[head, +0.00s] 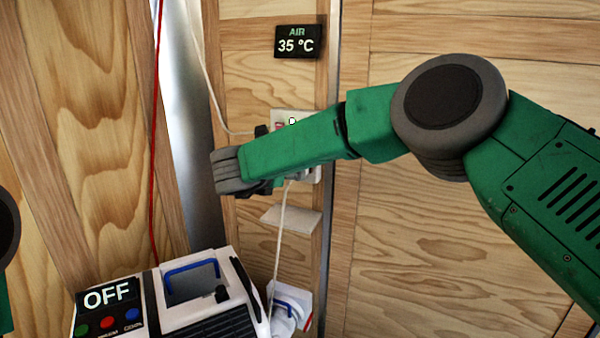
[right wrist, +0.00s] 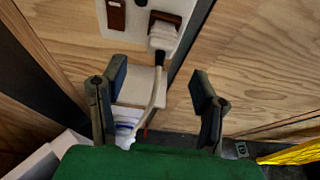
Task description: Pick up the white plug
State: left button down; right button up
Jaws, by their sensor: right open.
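The white plug (right wrist: 163,37) sits in a wall socket panel (right wrist: 187,15), seen at the top of the right wrist view. A pale cable (right wrist: 158,90) hangs down from it. My right gripper (right wrist: 161,84) is open and empty, its two fingers apart, below and short of the plug. In the head view my right forearm crosses in front of the socket panel (head: 280,115) and hides the plug; the cable (head: 281,225) shows below the arm. My left gripper is out of view; only a bit of my left arm shows at the left edge.
A small white shelf (head: 291,217) juts from the wall below the socket. A white machine (head: 215,309) with an "OFF" display (head: 107,296) stands at lower left. A red cable (head: 155,120) hangs at left.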

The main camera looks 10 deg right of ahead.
jog(key=x, duration=0.8)
jog(key=shift+w+r, duration=0.1)
jog(key=shift+r, duration=0.25)
jog(key=shift+d, duration=0.1)
grip_shut()
